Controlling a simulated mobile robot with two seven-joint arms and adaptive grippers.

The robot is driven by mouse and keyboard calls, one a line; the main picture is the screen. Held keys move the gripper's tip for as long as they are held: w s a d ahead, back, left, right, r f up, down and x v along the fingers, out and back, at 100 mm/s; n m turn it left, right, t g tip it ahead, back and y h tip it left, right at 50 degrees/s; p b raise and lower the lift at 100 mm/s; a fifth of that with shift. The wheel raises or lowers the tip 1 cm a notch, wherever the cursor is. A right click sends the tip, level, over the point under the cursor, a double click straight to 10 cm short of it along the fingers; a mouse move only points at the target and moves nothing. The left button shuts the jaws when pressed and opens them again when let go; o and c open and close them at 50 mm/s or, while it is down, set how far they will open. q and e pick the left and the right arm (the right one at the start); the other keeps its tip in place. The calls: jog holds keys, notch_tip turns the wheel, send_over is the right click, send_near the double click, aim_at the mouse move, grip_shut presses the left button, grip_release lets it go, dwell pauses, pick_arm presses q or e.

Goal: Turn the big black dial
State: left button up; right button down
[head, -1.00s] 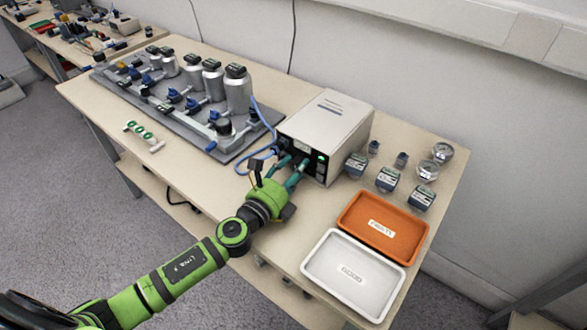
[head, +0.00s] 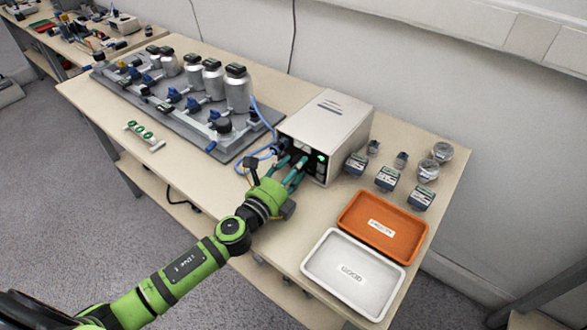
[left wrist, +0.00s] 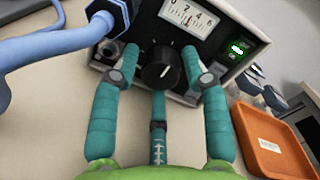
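The big black dial (left wrist: 160,68) shows in the left wrist view on the front panel of the beige control box (head: 325,132), below a gauge (left wrist: 188,17) with a needle. A white mark line shows on the dial. My left gripper (head: 291,165) is at the front of the box. In the head view the fingers and box edge hide the dial. My right gripper is not in view.
A blue hose (left wrist: 55,43) plugs into the panel left of the dial. A green lit switch (left wrist: 240,48) is at right. An orange tray (head: 354,213) and a white tray (head: 318,277) lie right of my arm. Several small gauges and sensors stand beside the box.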

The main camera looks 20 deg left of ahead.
pick_arm(q)
jog(key=shift+s, duration=0.2)
jog(key=v, duration=1.1)
jog(key=shift+s+a+r, duration=0.1)
jog(key=shift+s, duration=0.2)
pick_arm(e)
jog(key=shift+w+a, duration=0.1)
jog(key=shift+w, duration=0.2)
